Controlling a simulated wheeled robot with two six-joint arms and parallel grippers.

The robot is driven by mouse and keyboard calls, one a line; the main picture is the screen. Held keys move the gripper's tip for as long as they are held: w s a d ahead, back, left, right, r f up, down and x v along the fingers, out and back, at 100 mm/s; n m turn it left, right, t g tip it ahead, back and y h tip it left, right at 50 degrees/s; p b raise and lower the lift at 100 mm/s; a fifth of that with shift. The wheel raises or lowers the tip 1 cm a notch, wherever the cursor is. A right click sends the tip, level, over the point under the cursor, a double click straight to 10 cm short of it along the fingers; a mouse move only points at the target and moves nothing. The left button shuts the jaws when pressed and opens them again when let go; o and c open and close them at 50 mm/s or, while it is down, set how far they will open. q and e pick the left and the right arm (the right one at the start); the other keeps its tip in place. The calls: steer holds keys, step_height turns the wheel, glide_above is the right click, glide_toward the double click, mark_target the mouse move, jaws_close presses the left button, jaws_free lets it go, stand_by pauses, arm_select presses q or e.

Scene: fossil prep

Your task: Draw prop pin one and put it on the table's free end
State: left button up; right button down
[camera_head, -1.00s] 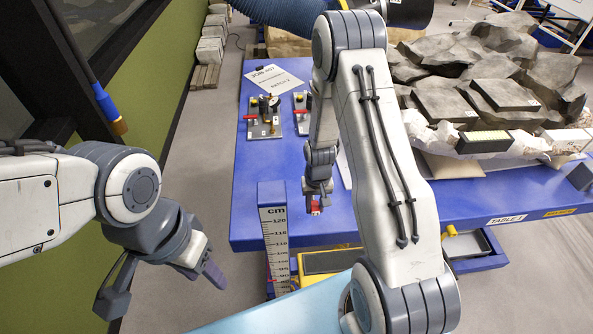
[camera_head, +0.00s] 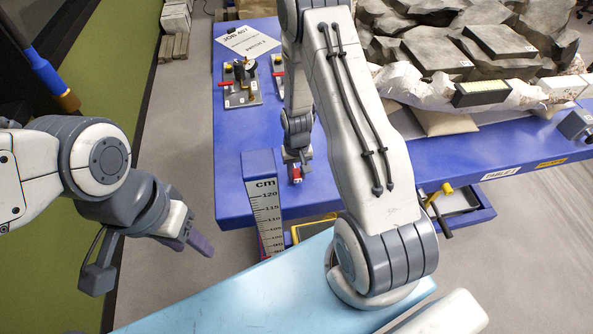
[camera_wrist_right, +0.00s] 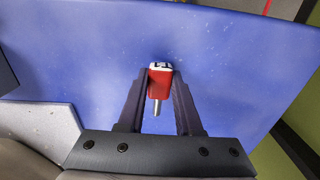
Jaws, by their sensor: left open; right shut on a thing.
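The prop pin (camera_wrist_right: 161,82) has a red head with a white, marked end and a bare metal shank. My right gripper (camera_wrist_right: 160,88) is shut on its red head, and the shank points back between the fingers. In the head view the red pin (camera_head: 296,173) shows at the tip of my right gripper, over the blue table's (camera_head: 330,195) near left end. I cannot tell whether the pin touches the tabletop. My left gripper (camera_head: 148,262) is open and empty, off the table to the left, above the floor.
An upright cm scale post (camera_head: 264,200) stands at the table's near left edge. Two small fixtures, one at the left (camera_head: 239,82), and a job sheet (camera_head: 246,41) lie farther back. Rocks and a pale fossil (camera_head: 425,88) fill the right. Blue surface around the pin is clear.

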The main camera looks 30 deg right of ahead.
steer(key=shift+f, duration=0.6)
steer(key=c, duration=0.5)
jaws_free()
steer(key=s+r, duration=0.1)
steer(key=s, duration=0.1)
steer(key=s+a+r+p, duration=0.1)
steer(key=s, duration=0.1)
steer(key=s+a+r+p, duration=0.1)
steer(key=s, duration=0.2)
steer(key=shift+w, duration=0.1)
